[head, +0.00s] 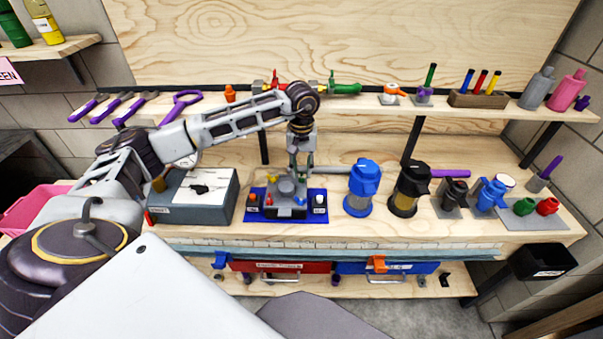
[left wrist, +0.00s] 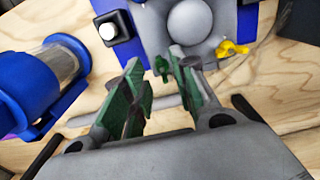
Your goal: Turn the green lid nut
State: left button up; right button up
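A grey filter housing with a domed lid (head: 288,187) stands on a blue board (head: 256,213) on the bench. In the left wrist view, its round grey dome (left wrist: 188,22) is at the top. The small green lid nut (left wrist: 161,68) sits at the lid's edge, and a yellow nut (left wrist: 233,47) is to its right. In the head view, the green nut is too small to make out. My left gripper (head: 301,168) points down at the lid. In the wrist view, its fingers (left wrist: 158,62) are apart, with the green nut between the tips. My right gripper is out of view.
A grey box (head: 192,210) stands left of the board. A blue-topped filter (head: 362,188) and a black-topped filter (head: 408,190) stand to the right. A shelf (head: 350,103) with small items runs behind. Bare wood lies between these things.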

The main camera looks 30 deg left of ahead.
pick_arm(q)
jog(key=shift+w+r, duration=0.1)
jog(key=shift+r, duration=2)
jog(key=shift+f, duration=0.1)
